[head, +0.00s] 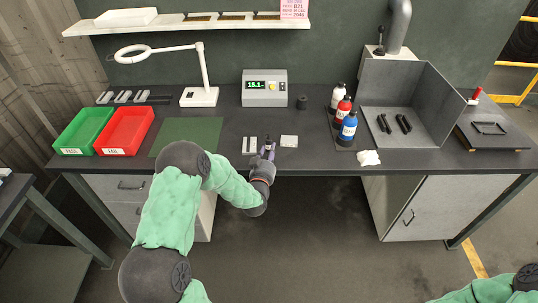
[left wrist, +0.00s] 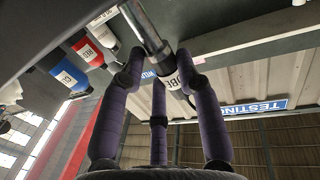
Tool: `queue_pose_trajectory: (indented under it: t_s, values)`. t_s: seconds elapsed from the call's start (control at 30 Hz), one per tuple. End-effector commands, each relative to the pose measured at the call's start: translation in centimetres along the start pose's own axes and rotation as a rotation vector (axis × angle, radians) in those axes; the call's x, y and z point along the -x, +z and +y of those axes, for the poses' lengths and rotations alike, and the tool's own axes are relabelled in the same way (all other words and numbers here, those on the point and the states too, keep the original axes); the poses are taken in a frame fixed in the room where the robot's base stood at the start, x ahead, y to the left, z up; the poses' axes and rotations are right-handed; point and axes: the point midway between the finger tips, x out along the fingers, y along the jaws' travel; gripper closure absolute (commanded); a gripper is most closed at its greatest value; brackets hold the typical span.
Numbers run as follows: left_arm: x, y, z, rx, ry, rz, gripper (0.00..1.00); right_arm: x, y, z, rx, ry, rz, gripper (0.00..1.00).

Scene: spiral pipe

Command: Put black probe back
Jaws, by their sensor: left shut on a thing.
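My left gripper (head: 267,151) is at the front edge of the dark bench, near its middle. Its purple fingers are shut on a probe, whose dark upper end (head: 268,142) shows just above them. A small black cylinder (head: 302,102) stands right of the meter box (head: 265,90). My right gripper is out of view.
Red (head: 124,130) and green (head: 83,130) bins, a green mat (head: 187,136) and a ring lamp (head: 200,95) are left. Bottles (head: 347,128) and a grey open box (head: 430,95) are right. The bench middle is mostly clear.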

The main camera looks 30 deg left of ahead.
Motion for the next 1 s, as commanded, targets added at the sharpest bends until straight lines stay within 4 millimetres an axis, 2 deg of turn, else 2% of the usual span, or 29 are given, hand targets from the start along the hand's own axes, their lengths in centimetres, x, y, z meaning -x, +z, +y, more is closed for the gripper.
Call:
queue_pose_trajectory:
  t_s: [0.4, 0.43, 0.5, 0.93, 1.0]
  values:
    - [-0.04, 0.44, -0.01, 0.000, 0.000, 0.003, 1.00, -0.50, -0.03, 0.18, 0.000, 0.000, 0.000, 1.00]
    - [-0.02, 0.39, 0.00, 0.000, 0.000, 0.002, 0.58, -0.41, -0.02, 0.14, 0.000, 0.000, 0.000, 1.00]
    - [-0.02, 0.34, 0.00, 0.000, 0.000, 0.002, 0.43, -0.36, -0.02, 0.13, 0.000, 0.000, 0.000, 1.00]
    - [-0.02, -0.06, 0.00, 0.000, 0.000, 0.002, 0.43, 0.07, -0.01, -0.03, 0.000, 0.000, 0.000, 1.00]
    - [0.71, -0.04, -0.02, 0.000, 0.000, 0.000, 0.43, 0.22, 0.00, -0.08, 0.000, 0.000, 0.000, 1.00]
